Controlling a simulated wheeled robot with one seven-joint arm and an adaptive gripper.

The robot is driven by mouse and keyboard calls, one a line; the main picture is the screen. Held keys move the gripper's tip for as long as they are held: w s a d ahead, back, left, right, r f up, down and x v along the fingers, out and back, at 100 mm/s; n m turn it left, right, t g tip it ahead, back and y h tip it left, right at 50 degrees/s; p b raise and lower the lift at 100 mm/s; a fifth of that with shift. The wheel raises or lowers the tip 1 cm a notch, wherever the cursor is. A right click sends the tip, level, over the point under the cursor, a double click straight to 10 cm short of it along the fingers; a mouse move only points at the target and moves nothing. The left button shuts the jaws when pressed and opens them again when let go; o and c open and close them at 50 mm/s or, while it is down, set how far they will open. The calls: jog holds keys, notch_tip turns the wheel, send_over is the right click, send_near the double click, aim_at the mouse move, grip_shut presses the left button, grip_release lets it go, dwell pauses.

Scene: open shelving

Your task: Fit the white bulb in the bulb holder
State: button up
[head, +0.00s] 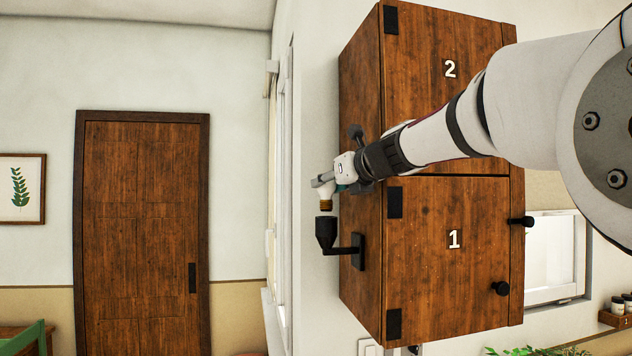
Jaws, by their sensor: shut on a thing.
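The white bulb (326,192) is in my gripper (327,181), with its brass-coloured screw base pointing down. My gripper is shut on the bulb's upper part, which the fingers partly hide. The black bulb holder (326,232) is a cup on a bracket fixed to the left side of the wooden cabinet, its opening facing up. The bulb hangs just above the holder's mouth, close to upright. A small gap seems to show between the screw base and the rim; I cannot tell whether they are lined up in depth.
The wooden cabinet (430,262) with doors marked 1 and 2 stands right beside the holder, and my arm reaches across its front. Black knobs (500,288) stick out from it. A wooden door (142,235) is far left. The space left of the holder looks free.

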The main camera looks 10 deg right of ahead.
aim_at(330, 199)
jog(key=shift+f+b, duration=1.35)
jog(key=shift+f, duration=0.75)
jog(key=o, duration=1.2)
jog(key=shift+r, duration=0.1)
notch_tip(330, 199, up, 10)
jog(key=shift+f, duration=0.1)
